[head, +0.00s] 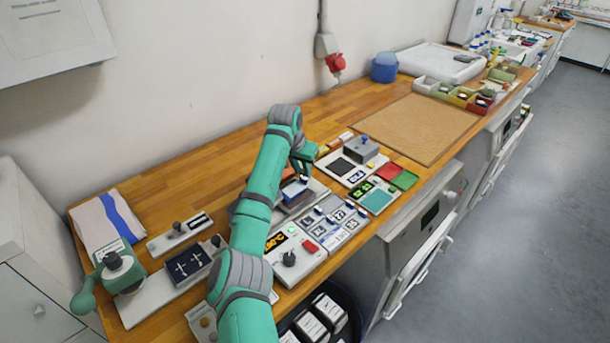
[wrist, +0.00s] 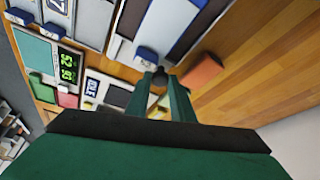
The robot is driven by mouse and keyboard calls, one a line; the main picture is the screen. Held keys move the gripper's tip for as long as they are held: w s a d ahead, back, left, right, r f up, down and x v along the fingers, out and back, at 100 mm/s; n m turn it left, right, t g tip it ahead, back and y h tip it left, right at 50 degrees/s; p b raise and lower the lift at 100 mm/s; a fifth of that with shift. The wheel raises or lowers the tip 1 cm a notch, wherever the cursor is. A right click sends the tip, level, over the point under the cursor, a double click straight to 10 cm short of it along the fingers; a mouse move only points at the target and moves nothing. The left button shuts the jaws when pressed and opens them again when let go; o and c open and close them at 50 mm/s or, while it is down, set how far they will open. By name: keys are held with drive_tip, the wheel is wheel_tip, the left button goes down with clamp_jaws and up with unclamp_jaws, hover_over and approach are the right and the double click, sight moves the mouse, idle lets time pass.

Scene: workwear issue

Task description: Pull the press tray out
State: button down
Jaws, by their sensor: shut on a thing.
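The press (head: 297,193), a low grey unit with a dark top and blue parts, sits mid-bench, partly hidden behind my green arm. My gripper (head: 303,172) is above the press's far end in the head view. In the wrist view its two green fingers close on a small dark round knob (wrist: 159,74). I cannot tell how far the tray is out.
Tiles with symbols (head: 325,228) and a control panel (head: 293,246) lie in front of the press. A grey box on a plate (head: 361,150) and red and green pads (head: 397,175) lie right. An orange-red block (wrist: 203,72) is close beside my fingers. A brown mat (head: 417,128) is bare.

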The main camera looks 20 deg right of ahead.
drive_tip(key=shift+w+d, duration=0.25)
drive_tip(key=shift+d, duration=0.9)
drive_tip(key=shift+w+d, duration=0.25)
drive_tip(key=shift+w, duration=0.4)
drive_tip(key=shift+a+r, duration=0.1)
drive_tip(key=shift+a, duration=0.4)
drive_tip(key=c, duration=1.6)
unclamp_jaws()
drive_tip(key=shift+d, duration=0.2)
drive_tip(key=shift+o, duration=0.2)
drive_tip(key=shift+s+d, duration=0.3)
drive_tip(key=shift+d, duration=0.2)
drive_tip(key=shift+a+r, duration=0.3)
drive_tip(key=v, duration=1)
drive_tip(key=shift+d, duration=0.25)
